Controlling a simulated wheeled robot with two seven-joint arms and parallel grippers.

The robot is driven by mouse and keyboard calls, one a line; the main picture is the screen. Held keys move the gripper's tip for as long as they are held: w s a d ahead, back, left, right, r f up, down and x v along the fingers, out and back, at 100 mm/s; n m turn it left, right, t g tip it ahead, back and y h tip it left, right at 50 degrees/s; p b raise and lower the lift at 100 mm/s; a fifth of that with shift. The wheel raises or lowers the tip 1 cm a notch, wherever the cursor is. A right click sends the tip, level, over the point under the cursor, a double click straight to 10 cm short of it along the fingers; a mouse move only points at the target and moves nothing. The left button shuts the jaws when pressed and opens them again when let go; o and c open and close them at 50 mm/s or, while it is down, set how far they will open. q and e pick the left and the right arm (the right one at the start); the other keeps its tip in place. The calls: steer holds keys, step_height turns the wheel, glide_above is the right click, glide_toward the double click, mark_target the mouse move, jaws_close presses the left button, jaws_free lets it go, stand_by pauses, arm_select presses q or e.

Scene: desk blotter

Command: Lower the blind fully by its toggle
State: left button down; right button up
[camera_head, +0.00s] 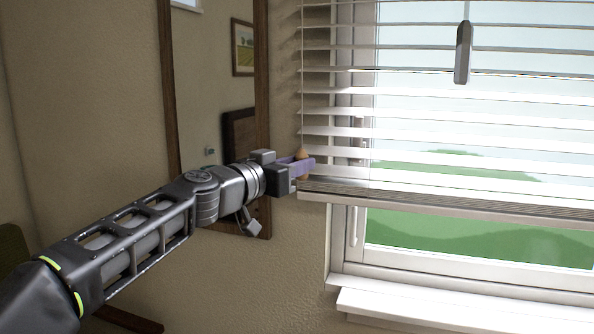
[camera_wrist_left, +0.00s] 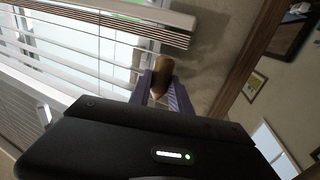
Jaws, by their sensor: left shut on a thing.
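The blind (camera_head: 430,130) has white slats and hangs partway down the window, with its bottom rail (camera_head: 450,202) above the sill. My left gripper (camera_head: 304,165) is at the blind's left edge, just above the bottom rail's height. It is shut on a small brown wooden toggle (camera_head: 302,154). In the left wrist view the toggle (camera_wrist_left: 163,72) sits between the purple fingers (camera_wrist_left: 160,88), beside the blind's bottom rail (camera_wrist_left: 110,20). A grey wand-like piece (camera_head: 463,52) hangs in front of the slats. My right gripper is not in view.
A dark-framed mirror (camera_head: 261,100) hangs on the wall left of the window, close behind my left arm. The white window sill (camera_head: 440,305) juts out below the blind. Wall below the gripper (camera_head: 285,260) is bare.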

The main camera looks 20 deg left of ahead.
arm_select(q)
step_height(320, 180, up, 24)
steer(key=p, duration=1.6)
steer(key=shift+s+a+r, duration=0.1)
steer(key=shift+r, duration=0.05)
steer(key=c, duration=1.6)
jaws_free()
steer(key=o, duration=0.4)
steer(key=shift+f, duration=0.2)
steer(key=b+v, duration=0.3)
steer(key=v, duration=0.4)
steer(key=shift+s, duration=0.3)
